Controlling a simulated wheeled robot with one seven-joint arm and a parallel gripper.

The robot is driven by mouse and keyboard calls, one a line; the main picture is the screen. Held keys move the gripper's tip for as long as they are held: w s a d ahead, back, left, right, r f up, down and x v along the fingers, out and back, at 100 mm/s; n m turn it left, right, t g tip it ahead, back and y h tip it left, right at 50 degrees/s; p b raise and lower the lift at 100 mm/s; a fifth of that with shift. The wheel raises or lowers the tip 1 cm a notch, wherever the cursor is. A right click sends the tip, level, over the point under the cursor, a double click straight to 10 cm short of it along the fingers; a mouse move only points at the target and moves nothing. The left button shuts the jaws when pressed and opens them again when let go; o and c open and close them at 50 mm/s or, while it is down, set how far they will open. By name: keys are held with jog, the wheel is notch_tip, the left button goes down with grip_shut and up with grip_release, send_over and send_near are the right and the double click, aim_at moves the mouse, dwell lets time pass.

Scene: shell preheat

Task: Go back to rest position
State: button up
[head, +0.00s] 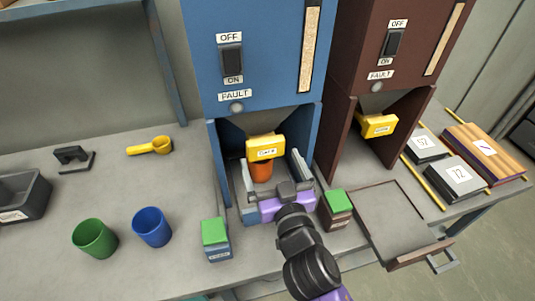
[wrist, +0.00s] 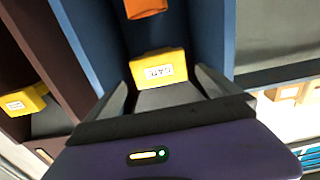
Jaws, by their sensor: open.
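My gripper (head: 272,168) is open in the lower bay of the blue machine (head: 262,60). The orange cup (wrist: 146,8) is at the top edge there, partly cut off, with a visible gap from the fingers.
A brown machine (head: 372,110) stands close on the right, with a flat tray (head: 392,215) before it. Green-topped blocks (head: 215,232) (head: 338,202) flank my gripper. Green (head: 94,238) and blue (head: 151,227) cups and a yellow scoop (head: 150,146) stand left.

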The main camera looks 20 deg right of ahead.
jog(key=shift+s, duration=0.75)
jog(key=shift+r, duration=0.1)
jog(key=s+d+f+g, duration=0.1)
jog(key=s+d+f, duration=0.1)
jog(key=s, duration=1.6)
jog(key=s+d+f+g, duration=0.2)
jog(key=s+d, duration=0.2)
jog(key=s, duration=1.4)
jog(key=shift+d+f+y, duration=0.15)
jog(key=shift+d+y, duration=0.05)
jog(key=shift+y, duration=0.1)
